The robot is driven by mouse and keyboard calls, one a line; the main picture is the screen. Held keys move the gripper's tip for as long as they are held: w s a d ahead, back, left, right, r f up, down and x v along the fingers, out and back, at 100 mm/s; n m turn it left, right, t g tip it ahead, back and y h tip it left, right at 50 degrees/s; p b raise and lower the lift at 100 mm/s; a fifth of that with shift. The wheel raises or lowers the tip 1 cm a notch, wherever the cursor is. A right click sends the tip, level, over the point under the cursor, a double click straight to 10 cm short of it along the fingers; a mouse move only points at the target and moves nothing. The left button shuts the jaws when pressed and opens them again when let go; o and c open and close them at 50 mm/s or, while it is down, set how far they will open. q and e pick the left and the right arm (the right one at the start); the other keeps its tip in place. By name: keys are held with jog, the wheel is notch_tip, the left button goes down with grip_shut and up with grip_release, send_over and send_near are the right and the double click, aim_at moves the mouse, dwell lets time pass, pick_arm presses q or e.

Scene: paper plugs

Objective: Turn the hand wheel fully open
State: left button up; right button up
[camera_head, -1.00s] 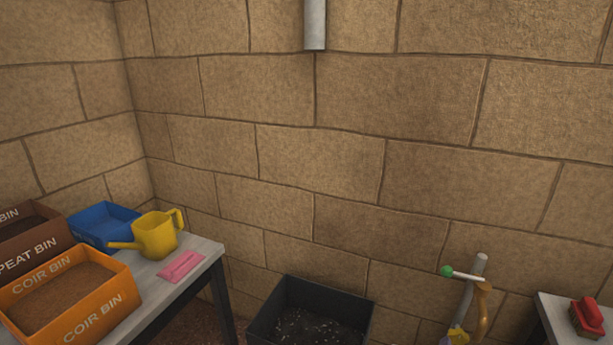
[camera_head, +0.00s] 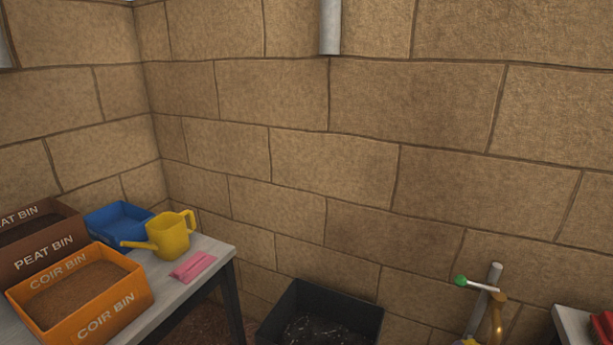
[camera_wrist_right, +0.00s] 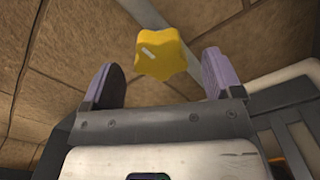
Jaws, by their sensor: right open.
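The hand wheel (camera_wrist_right: 161,54) is a yellow, lobed knob with a pale mark on its face. In the right wrist view it stands in front of a grey pipe (camera_wrist_right: 188,42). My right gripper (camera_wrist_right: 160,68) is open, with one finger to each side of the wheel in the picture and a visible gap on both sides. I cannot tell how deep the wheel sits between the fingers. In the head view only a sliver of yellow (camera_head: 467,342) shows at the bottom edge, below the pipe. My left gripper is in no view.
A green-tipped lever (camera_head: 474,283) sticks out left from the pipe (camera_head: 494,275), beside a brass spout (camera_head: 498,315). A black tub (camera_head: 362,318) stands left of it. A bench at left carries an orange coir bin (camera_head: 128,297), a yellow watering can (camera_head: 170,238) and a blue tray (camera_head: 108,231).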

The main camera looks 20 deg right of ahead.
jog(key=shift+x, duration=1.05)
jog(key=shift+a, duration=0.1)
jog(key=shift+c, duration=0.3)
jog(key=c, duration=0.8)
jog(key=shift+c, duration=0.2)
